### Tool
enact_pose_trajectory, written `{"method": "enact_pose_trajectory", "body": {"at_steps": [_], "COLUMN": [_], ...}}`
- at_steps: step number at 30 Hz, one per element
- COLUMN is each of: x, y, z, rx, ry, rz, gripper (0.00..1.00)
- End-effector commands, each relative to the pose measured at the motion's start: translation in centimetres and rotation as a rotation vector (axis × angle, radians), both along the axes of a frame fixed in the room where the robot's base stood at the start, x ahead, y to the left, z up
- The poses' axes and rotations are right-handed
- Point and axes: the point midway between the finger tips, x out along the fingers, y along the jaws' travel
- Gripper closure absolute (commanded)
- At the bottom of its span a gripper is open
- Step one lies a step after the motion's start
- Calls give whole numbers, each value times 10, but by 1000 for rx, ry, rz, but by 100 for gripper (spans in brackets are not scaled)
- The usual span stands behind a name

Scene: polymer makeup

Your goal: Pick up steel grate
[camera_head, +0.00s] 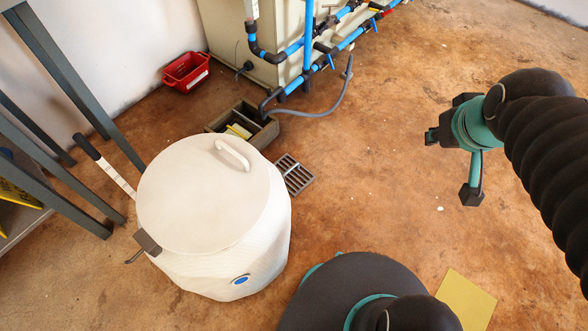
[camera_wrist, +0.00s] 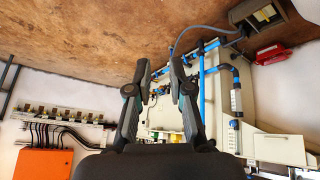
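The steel grate (camera_head: 294,174) is a small grey slotted plate lying on the brown floor in the head view. It is just right of the white lidded barrel (camera_head: 205,195), which may cover part of its left side. My gripper (camera_head: 452,165) is at the right of the head view, raised and well apart from the grate. In the wrist view my gripper (camera_wrist: 158,75) has its two black fingers spread, with nothing between them. The grate is not visible in the wrist view.
A grey open box (camera_head: 243,122) stands behind the barrel. A red bin (camera_head: 186,72) sits near the wall. Blue pipes (camera_head: 308,40) and a grey hose run beside a beige tank. A yellow square (camera_head: 466,300) lies at the front right. The floor right of the grate is clear.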

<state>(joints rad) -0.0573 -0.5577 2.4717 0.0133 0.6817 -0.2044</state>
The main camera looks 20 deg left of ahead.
Motion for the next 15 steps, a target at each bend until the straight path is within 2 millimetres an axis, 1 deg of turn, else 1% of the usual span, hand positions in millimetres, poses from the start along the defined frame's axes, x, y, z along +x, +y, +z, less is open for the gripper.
{"method": "enact_pose_trajectory", "body": {"at_steps": [1, 3, 5, 6, 9, 11, 15], "x": [19, 43, 63, 76, 106, 122, 156], "y": [6, 13, 20, 27, 44, 56, 87], "z": [-16, -29, -42, -52, -77, -94, -136], "rx": [-23, -57, -87, -107, -160, -193, -273], "ry": [-5, -30, -50, -64, -101, -124, -181], "rz": [55, 132, 198, 243, 355, 423, 578], "gripper": [80, 80, 80, 80, 80, 80, 80]}}
